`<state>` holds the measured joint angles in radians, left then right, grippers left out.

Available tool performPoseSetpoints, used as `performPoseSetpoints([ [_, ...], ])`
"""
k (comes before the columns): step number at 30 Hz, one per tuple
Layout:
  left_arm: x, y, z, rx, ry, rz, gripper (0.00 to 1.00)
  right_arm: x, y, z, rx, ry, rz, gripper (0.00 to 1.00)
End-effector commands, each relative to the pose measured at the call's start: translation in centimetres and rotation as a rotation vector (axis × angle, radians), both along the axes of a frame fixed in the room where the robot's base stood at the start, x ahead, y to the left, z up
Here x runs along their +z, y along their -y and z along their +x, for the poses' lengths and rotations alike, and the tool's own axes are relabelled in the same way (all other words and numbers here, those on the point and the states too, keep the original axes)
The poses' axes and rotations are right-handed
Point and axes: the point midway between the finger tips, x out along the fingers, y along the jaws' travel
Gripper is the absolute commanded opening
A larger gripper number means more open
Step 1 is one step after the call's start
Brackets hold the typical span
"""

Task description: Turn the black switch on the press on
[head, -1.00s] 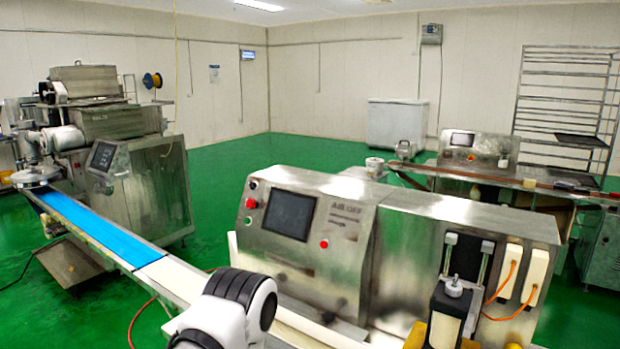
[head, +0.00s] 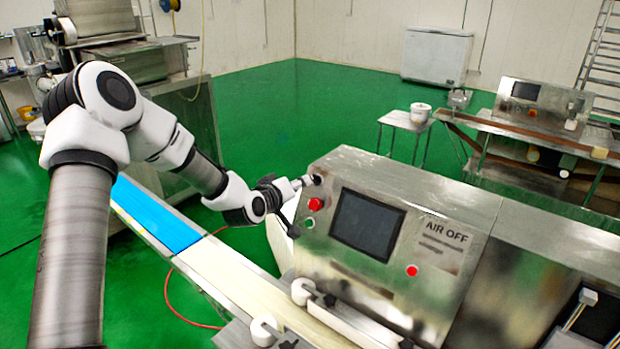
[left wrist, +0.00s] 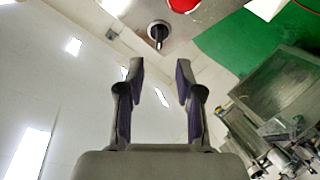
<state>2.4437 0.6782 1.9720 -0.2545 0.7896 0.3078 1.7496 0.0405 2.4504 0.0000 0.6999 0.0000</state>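The press (head: 400,235) is a metal machine with a dark screen on its sloped front panel. The black switch (head: 317,180) is at the panel's upper left, above a red button (head: 315,204). In the left wrist view, the black switch (left wrist: 158,38) sits on a round silver base, just beyond the fingertips, roughly midway between them. My left gripper (left wrist: 160,68) is open and empty, its fingers apart. In the head view my left gripper (head: 303,183) is at the panel's left edge, close to the switch; contact cannot be told. My right gripper is not in view.
A green-ringed button (head: 309,223) lies below the red button, and another red button (head: 412,270) is right of the screen. A conveyor with a blue belt (head: 155,215) runs along the left. Green floor (head: 280,110) is open behind the press.

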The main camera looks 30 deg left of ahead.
Motion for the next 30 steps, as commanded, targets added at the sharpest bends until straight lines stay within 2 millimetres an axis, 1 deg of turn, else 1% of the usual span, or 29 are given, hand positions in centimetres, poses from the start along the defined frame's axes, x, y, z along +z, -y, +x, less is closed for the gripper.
performPoseSetpoints([
  [6, -1.2, -0.1, 3.9, -0.005, -0.008, 0.008, 0.35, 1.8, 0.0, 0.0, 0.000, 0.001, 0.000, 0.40],
  [9, -1.7, -0.3, 5.4, -0.004, -0.007, 0.007, 0.35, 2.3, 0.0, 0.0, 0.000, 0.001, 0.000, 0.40],
  [13, -2.1, -0.3, 6.4, -0.004, -0.006, 0.005, 0.35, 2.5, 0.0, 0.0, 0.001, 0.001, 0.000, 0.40],
  [19, -2.2, -0.3, 6.5, -0.004, -0.006, 0.003, 0.35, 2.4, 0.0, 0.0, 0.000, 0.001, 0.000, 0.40],
  [20, -2.3, -0.3, 6.5, -0.004, -0.006, 0.003, 0.32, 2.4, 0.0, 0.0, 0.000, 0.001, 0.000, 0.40],
  [21, -2.3, -0.3, 6.5, -0.004, -0.006, 0.003, 0.18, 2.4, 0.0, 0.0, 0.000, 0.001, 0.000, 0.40],
  [22, -2.3, -0.3, 6.5, -0.004, -0.007, 0.002, 0.07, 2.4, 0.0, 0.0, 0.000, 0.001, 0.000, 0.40],
  [23, -2.3, -0.3, 6.5, -0.004, -0.007, 0.002, 0.00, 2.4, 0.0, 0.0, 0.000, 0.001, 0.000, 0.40],
  [30, -2.2, -0.3, 6.5, -0.003, -0.005, 0.004, 0.00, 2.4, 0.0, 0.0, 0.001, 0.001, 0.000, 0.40],
])
